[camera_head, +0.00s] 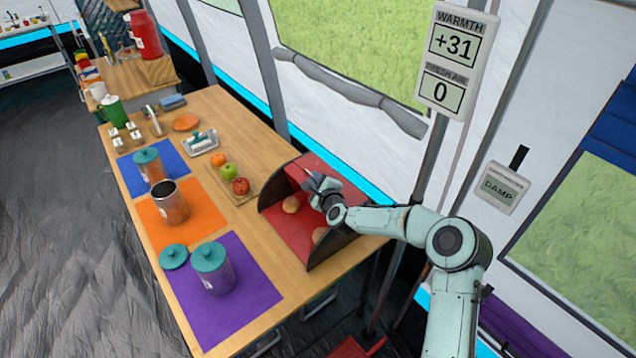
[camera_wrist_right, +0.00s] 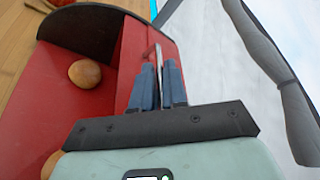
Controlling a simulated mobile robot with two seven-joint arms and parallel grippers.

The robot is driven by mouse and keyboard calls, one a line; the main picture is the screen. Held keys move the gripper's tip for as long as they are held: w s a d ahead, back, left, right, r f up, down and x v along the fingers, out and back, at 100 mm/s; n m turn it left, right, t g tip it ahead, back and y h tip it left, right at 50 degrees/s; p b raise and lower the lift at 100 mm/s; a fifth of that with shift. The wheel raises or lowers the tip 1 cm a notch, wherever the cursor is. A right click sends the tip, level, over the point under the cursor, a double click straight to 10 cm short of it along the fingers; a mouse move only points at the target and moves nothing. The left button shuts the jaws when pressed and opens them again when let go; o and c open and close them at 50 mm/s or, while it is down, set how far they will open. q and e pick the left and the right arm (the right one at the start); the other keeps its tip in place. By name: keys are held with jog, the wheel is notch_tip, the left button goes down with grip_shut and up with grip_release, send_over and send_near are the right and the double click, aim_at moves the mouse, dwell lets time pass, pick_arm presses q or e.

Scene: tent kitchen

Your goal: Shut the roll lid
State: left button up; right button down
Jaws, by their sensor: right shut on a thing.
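The roll box (camera_head: 292,228) stands at the right end of the wooden table, red inside with dark curved side walls. Its red lid (camera_head: 350,192) is up at the back, so the inside is open to view. Two rolls lie in it, one near the middle (camera_head: 291,204) and one partly hidden by the near side wall (camera_head: 319,235). My right gripper (camera_head: 318,184) is at the lid. In the right wrist view its dark blue fingers (camera_wrist_right: 158,85) are closed on a thin pale edge or handle beside the red lid panel (camera_wrist_right: 130,62). My left gripper is out of view.
Canisters stand on purple (camera_head: 250,308), orange and blue mats. The tent wall and a pole are close behind the box. Bare table lies in front of the box.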

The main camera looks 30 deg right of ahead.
pick_arm(q)
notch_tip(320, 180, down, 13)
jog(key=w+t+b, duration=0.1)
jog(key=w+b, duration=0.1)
jog(key=b, duration=1.1)
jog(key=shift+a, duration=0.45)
pick_arm(e)
jog(key=a+f+n+t+h, duration=0.1)
jog(key=a+f+n, duration=0.2)
jog(key=a, duration=0.7)
jog(key=shift+s+a+f+n+h, duration=0.15)
jog(key=shift+s+f+n+h, duration=0.15)
jog(key=shift+s+f+n, duration=0.15)
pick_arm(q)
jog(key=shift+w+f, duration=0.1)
pick_arm(e)
jog(key=shift+w, duration=0.1)
jog(key=c, duration=1.2)
grip_release()
jog(key=shift+c, duration=0.2)
jog(key=shift+r, duration=0.1)
jog(key=v, duration=1.3)
jog(key=shift+s+f, duration=0.2)
jog(key=shift+c, duration=0.3)
